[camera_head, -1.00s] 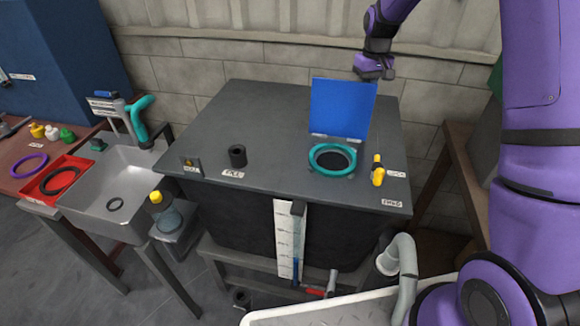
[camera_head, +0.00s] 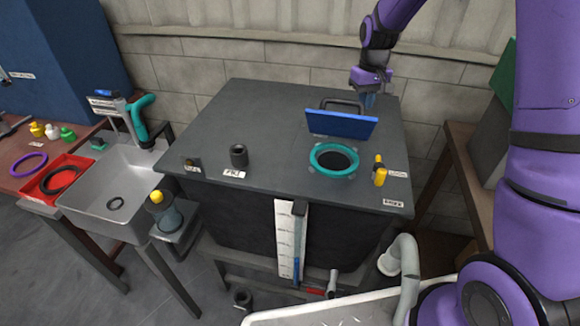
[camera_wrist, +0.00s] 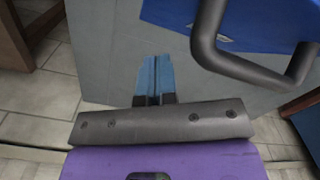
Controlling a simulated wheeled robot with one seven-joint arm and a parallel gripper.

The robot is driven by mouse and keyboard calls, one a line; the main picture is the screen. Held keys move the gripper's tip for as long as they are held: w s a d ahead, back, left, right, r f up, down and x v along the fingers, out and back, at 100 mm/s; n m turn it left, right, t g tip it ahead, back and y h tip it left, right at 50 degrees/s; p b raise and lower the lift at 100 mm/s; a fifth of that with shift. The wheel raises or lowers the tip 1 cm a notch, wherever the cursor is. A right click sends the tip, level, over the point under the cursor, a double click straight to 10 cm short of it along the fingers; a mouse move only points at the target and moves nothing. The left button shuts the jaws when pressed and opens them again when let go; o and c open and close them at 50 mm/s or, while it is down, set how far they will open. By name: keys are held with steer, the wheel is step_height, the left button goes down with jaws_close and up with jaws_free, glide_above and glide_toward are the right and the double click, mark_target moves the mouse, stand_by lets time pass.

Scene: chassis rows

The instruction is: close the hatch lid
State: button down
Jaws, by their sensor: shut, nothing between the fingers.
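The blue hatch lid (camera_head: 342,124) is tilted partway over at the back of the grey tank top, its dark handle (camera_head: 341,103) showing above its upper edge. The lid stands behind the teal-rimmed hatch opening (camera_head: 333,160), which is uncovered. In the wrist view the lid's blue face (camera_wrist: 240,22) and its thick dark handle (camera_wrist: 245,60) fill the upper right. My gripper (camera_head: 369,100) is behind and to the right of the lid. Its blue fingers (camera_wrist: 155,78) are closed together and empty, to the left of the handle.
A yellow latch (camera_head: 379,171) stands right of the hatch opening. A dark pipe stub (camera_head: 239,156) rises from the tank top (camera_head: 270,115) at left. A brick wall (camera_head: 200,85) is close behind the tank. The sink (camera_head: 115,180) is at left.

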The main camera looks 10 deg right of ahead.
step_height(320, 180, up, 8)
steer(key=d, duration=0.1)
steer(key=shift+f, duration=0.15)
stand_by(0.5)
stand_by(0.9)
steer(key=s+a+r+t, duration=0.1)
steer(key=s+r+t, duration=0.2)
steer(key=s+r, duration=1.1)
steer(key=s+a+m+t, duration=0.1)
steer(key=s+t, duration=0.1)
steer(key=s, duration=1.8)
steer(key=shift+s+m, duration=0.25)
steer(key=shift+m, duration=0.05)
